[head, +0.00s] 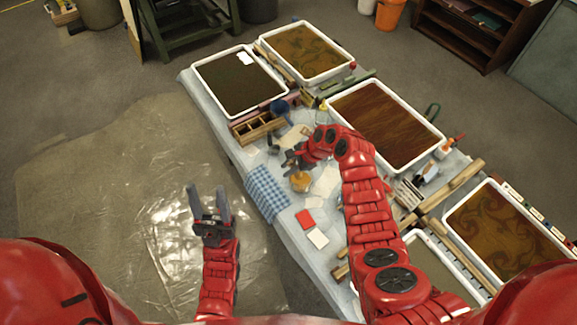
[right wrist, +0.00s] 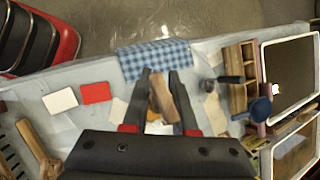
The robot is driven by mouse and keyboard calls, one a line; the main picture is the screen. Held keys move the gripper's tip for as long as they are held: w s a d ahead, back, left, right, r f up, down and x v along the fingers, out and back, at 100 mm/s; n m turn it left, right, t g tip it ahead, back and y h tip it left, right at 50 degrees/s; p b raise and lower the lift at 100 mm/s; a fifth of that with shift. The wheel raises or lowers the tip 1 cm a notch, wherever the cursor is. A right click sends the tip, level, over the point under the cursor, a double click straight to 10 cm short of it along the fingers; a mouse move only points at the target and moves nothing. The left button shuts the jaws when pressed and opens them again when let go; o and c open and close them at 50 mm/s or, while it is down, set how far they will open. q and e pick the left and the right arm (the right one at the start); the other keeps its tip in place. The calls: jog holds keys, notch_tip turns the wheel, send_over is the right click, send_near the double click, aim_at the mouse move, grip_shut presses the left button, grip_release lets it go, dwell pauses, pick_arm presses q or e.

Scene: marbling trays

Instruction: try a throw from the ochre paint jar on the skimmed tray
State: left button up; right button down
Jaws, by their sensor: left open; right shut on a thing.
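The ochre paint jar (head: 300,181) stands on the covered table, just in front of my right gripper (head: 291,159). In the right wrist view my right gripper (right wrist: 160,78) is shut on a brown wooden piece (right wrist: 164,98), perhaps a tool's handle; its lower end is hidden. Some orange and white of the jar shows behind the fingers. A plain dark tray (head: 212,91) with a white patch lies at the back left, and another plain greyish tray (head: 455,265) lies at the near right, partly behind my arm. Which is the skimmed one I cannot tell. My left gripper (head: 208,200) is open and empty, left of the table.
Trays with swirled or streaked brown surfaces lie at the back (head: 262,45), middle (head: 410,100) and right (head: 446,215).

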dwell(0.4)
jog(key=shift+r, duration=1.95)
